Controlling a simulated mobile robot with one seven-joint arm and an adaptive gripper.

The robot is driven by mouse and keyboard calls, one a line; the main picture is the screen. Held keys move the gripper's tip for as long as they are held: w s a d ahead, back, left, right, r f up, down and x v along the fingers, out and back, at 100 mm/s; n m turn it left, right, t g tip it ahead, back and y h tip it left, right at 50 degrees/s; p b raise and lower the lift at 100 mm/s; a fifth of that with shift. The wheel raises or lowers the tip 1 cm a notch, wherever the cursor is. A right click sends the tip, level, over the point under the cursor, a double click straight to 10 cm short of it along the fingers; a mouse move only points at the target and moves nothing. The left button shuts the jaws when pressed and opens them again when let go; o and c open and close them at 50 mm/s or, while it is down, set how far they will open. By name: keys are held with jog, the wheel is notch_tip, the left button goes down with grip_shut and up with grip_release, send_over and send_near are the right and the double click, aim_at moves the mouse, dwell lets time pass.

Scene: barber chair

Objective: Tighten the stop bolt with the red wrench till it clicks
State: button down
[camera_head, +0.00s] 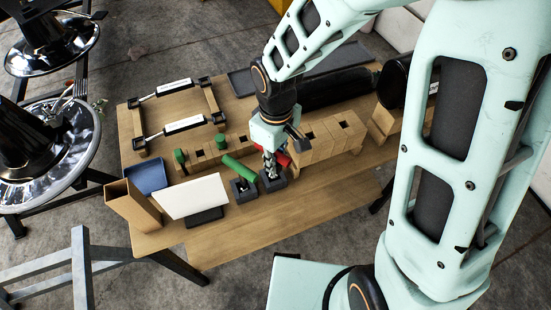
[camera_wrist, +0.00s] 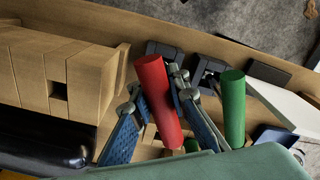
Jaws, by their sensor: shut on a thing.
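My gripper (camera_head: 271,163) is over the wooden workbench (camera_head: 232,240), just above a dark square block (camera_head: 273,184). In the wrist view my gripper (camera_wrist: 160,88) has its fingers on either side of the red handle (camera_wrist: 155,95), which I take as the red wrench, and is shut on it. A bit of the red handle (camera_head: 283,159) shows behind the fingers in the head view. The wrench's working end is hidden. I cannot make out the stop bolt or whether the wrench sits on it.
A green handle (camera_head: 238,168) stands tilted close to my gripper's left, by a second dark block (camera_head: 243,192); it also shows in the wrist view (camera_wrist: 232,105). Wooden blocks (camera_head: 325,138) stand to the right. A white panel (camera_head: 193,196) and blue tray (camera_head: 147,177) are left. The bench front is clear.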

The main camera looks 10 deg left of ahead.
jog(key=shift+f+b, duration=0.4)
jog(key=shift+f, duration=0.15)
jog(key=c, duration=1.8)
grip_release()
jog(key=shift+o, duration=0.2)
jog(key=shift+r, duration=0.1)
